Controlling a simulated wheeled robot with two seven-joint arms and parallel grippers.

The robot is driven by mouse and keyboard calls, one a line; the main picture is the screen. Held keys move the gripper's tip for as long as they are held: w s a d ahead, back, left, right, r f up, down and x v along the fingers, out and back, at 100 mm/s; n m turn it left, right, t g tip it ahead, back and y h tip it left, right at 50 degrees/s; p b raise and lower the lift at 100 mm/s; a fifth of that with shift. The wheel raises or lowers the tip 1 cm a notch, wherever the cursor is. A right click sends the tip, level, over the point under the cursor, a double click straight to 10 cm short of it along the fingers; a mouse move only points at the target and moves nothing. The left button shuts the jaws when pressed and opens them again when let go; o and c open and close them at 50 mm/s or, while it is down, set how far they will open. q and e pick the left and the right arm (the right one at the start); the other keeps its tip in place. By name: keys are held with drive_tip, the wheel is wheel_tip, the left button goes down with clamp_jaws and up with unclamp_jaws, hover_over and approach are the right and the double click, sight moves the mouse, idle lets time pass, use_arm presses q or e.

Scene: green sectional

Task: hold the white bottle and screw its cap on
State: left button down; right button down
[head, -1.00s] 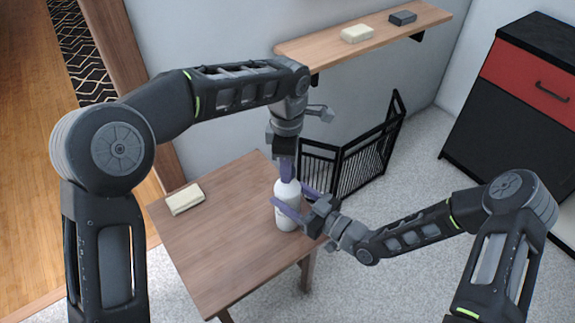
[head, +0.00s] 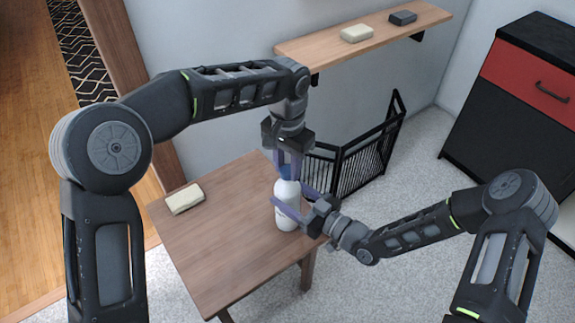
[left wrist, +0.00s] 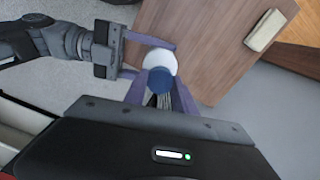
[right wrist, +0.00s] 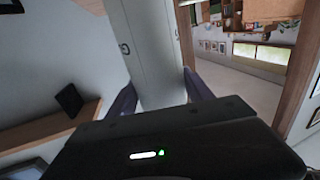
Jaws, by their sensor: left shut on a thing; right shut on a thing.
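The white bottle (head: 286,212) stands upright on the wooden table near its right corner. My right gripper (head: 290,204) is shut around the bottle's body from the right side. The bottle also fills the gap between its fingers in the right wrist view (right wrist: 150,55). The blue cap (left wrist: 160,80) sits at the bottle's top, seen from above in the left wrist view, with the white shoulder (left wrist: 162,60) behind it. My left gripper (head: 287,172) points straight down and is shut on the cap. Its fingers partly hide the cap in the head view, and the thread is hidden.
The wooden table (head: 215,245) is mostly bare, with a cream block (head: 185,198) at its left. Behind it stand a black metal rack (head: 362,160) and a wall shelf (head: 385,30) with two small blocks. A black and red cabinet (head: 520,100) is at the right.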

use_arm(q)
drive_tip(key=m, duration=0.5)
drive_tip(key=shift+m, duration=0.3)
drive_tip(key=m, duration=0.2)
drive_tip(key=shift+m, duration=0.4)
drive_tip(key=m, duration=0.8)
drive_tip(key=c, duration=0.9)
unclamp_jaws()
drive_tip(key=shift+c, duration=0.2)
drive_tip(key=shift+r, duration=0.1)
wheel_tip(320, 180, up, 7)
drive_tip(key=shift+r, duration=0.15)
